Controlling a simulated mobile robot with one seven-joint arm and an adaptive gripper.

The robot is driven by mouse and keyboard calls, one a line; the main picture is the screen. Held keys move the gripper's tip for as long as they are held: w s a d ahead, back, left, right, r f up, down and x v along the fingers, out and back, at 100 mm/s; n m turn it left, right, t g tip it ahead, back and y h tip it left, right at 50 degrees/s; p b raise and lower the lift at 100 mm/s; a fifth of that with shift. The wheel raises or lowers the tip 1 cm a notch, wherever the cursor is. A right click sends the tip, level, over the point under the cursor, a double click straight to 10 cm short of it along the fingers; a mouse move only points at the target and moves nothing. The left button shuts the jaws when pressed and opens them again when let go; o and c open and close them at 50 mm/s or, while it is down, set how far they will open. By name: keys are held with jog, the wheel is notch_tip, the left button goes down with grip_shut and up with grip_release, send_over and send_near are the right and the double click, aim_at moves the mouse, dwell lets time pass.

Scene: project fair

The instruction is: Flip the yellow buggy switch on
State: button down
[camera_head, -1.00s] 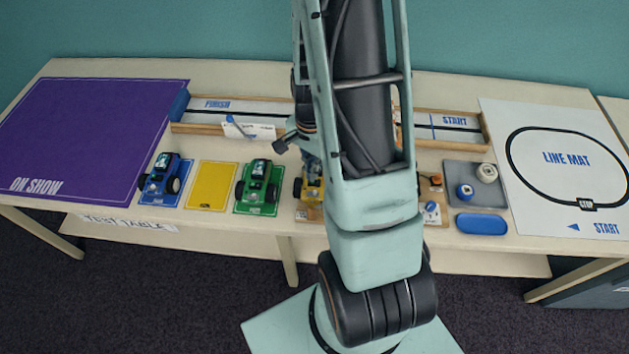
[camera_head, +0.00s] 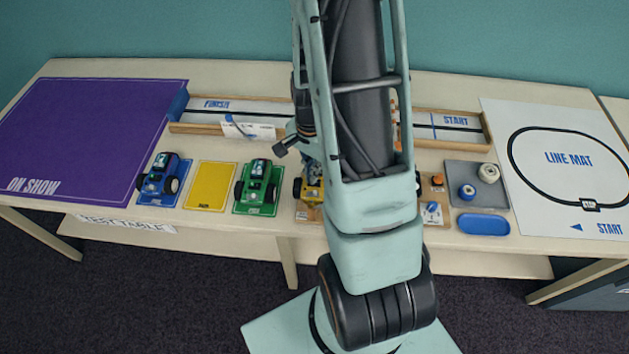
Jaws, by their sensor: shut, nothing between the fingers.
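The yellow buggy (camera_head: 300,190) stands on a wooden board at the middle of the table, mostly hidden behind my arm. Its switch cannot be made out. My gripper (camera_head: 310,168) is only partly seen at the left edge of my arm, over or beside the yellow buggy. It looks shut with nothing held. Its fingertips are mostly hidden, and I cannot tell whether they touch the buggy.
The green buggy (camera_head: 260,187) stands close to the left, then an empty yellow pad (camera_head: 211,186) and the blue buggy (camera_head: 163,180). A walled track (camera_head: 200,127) runs behind. A grey tray (camera_head: 478,172) with two spools and a blue dish (camera_head: 483,225) are right.

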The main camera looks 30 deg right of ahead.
jog(key=shift+r+p, duration=2.6)
jog(key=shift+r, duration=0.85)
